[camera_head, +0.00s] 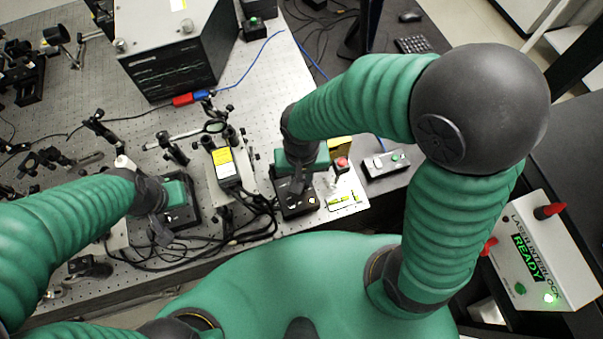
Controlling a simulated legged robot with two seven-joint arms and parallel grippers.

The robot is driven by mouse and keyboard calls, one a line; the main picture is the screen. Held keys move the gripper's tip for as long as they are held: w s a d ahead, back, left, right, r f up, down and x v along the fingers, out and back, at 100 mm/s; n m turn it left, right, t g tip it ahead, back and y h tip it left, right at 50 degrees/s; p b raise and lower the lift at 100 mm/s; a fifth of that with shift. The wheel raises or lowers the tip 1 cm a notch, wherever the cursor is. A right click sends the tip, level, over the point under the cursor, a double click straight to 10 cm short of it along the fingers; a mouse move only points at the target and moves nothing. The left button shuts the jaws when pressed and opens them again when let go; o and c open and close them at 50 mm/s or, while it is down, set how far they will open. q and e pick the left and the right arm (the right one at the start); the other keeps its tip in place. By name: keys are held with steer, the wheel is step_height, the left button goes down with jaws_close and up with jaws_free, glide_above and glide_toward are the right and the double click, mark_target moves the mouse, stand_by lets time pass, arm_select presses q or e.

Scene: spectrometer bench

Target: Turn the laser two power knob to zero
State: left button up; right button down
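A small black control box (297,206) stands near the bench's front edge, with a small light-coloured spot on its top right. My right gripper (298,184) is over this box, and its fingers point down at the box top. The grippers hide much of both box tops. I cannot make out a knob or a label saying laser two, nor whether either gripper touches a box.
Black cables (240,232) run between the two boxes. A red button (342,164) and a button box (386,163) are to the right. The lit interlock box (545,255) reads READY. Optics mounts (172,148) and a large instrument (170,50) stand behind.

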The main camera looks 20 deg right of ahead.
steer(key=c, duration=1.3)
jaws_free()
steer(key=shift+c, duration=0.2)
arm_select(q)
steer(key=shift+r+p, duration=0.65)
steer(key=shift+r, duration=0.1)
arm_select(e)
step_height(320, 180, up, 17)
